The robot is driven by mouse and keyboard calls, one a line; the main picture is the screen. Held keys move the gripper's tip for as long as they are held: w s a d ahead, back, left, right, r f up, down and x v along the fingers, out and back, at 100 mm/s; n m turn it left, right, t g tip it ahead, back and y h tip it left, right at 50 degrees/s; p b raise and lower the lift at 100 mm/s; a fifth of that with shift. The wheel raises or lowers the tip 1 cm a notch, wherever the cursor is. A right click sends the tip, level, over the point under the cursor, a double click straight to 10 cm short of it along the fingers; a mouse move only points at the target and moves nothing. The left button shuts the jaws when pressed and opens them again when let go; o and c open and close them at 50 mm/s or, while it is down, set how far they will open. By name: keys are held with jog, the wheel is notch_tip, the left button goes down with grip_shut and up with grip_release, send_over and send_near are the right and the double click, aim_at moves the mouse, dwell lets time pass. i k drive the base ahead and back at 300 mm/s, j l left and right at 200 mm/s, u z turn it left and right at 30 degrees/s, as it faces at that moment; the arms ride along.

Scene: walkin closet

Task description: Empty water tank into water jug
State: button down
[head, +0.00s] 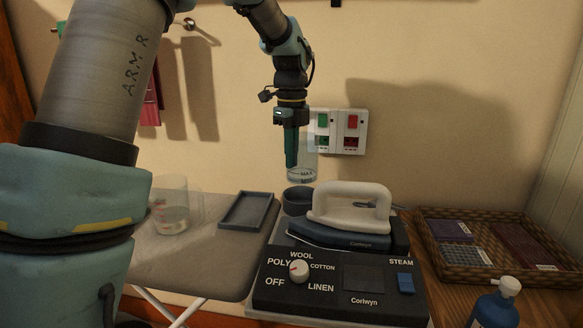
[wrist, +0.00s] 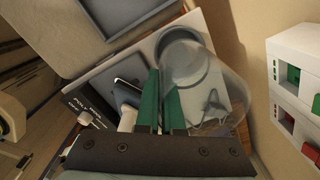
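The clear water tank (head: 302,172), with MAX and MIN marks low on its wall, is upright in the air above the round dark socket (head: 298,201) at the back of the ironing station. My gripper (head: 291,163) points down at the tank's left side, its green fingers nearly closed on it. In the wrist view the tank (wrist: 222,92) is beside the fingers (wrist: 160,105); the exact contact is hard to see. The clear water jug (head: 172,212) stands on the grey ironing board at left, with some liquid apparently low inside.
A white-handled iron (head: 350,212) rests on the station (head: 340,286), beside the tank. A grey tray (head: 249,211) lies between jug and station. A wicker basket (head: 440,272) and blue bottle (head: 494,308) are at right. Wall switches (head: 338,131) are behind the tank.

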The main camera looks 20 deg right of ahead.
aim_at(169, 203)
jog(key=i+j+u, duration=0.25)
jog(key=j, duration=0.25)
jog(key=i+j+u, duration=0.3)
jog(key=j, duration=0.2)
jog(key=i+j+u, duration=0.25)
jog(key=j, duration=0.2)
jog(key=k, duration=0.05)
